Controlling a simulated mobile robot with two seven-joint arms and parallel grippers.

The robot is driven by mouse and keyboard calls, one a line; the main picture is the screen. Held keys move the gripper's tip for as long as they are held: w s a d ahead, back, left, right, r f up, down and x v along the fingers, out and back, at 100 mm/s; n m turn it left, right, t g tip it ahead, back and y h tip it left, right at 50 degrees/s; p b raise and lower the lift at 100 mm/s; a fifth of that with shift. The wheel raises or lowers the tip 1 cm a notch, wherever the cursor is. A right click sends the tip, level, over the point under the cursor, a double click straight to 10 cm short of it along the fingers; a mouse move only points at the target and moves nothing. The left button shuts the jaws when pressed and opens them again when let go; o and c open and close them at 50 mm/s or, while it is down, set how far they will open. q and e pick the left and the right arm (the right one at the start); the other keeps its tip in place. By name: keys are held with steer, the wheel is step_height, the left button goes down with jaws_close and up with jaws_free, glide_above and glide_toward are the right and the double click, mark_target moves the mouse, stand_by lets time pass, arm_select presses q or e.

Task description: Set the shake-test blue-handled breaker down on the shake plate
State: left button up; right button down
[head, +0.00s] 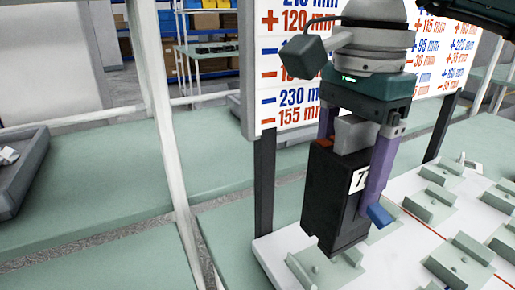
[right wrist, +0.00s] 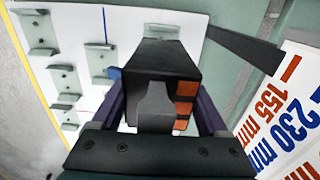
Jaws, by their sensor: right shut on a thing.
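My right gripper (head: 346,178) is shut on a black box-shaped breaker (head: 328,205). The breaker has a white label with a "7", partly hidden by a finger, and a blue handle (head: 380,215) low on its right side. It hangs roughly upright over the near left part of the white shake plate (head: 393,262); I cannot tell whether its bottom touches. In the right wrist view the breaker (right wrist: 160,62) sits between the purple fingers, with orange patches on one side and a bit of blue beside it. My left gripper is not in view.
Several pale green brackets (head: 327,268) stand in rows on the plate; one is just below the breaker. A signboard (head: 283,110) with red and blue millimetre figures stands behind on dark posts. A grey tray (head: 22,170) lies at the far left on the green bench (head: 110,195).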

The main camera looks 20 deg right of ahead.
mark_target(337, 219)
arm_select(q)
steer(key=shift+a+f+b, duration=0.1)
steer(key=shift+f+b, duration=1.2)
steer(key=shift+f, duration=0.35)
arm_select(e)
steer(key=shift+f, duration=1.75)
arm_select(q)
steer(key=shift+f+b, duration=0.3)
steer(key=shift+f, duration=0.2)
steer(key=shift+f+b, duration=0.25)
steer(key=shift+b, duration=1)
arm_select(e)
steer(key=shift+s+a+f, duration=0.1)
steer(key=shift+s+f, duration=0.05)
steer(key=shift+f, duration=1)
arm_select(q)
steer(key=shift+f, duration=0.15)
arm_select(e)
steer(key=shift+s+a+f, duration=0.15)
steer(key=shift+s+f, duration=0.05)
steer(key=shift+f, duration=0.15)
steer(key=shift+r, duration=0.15)
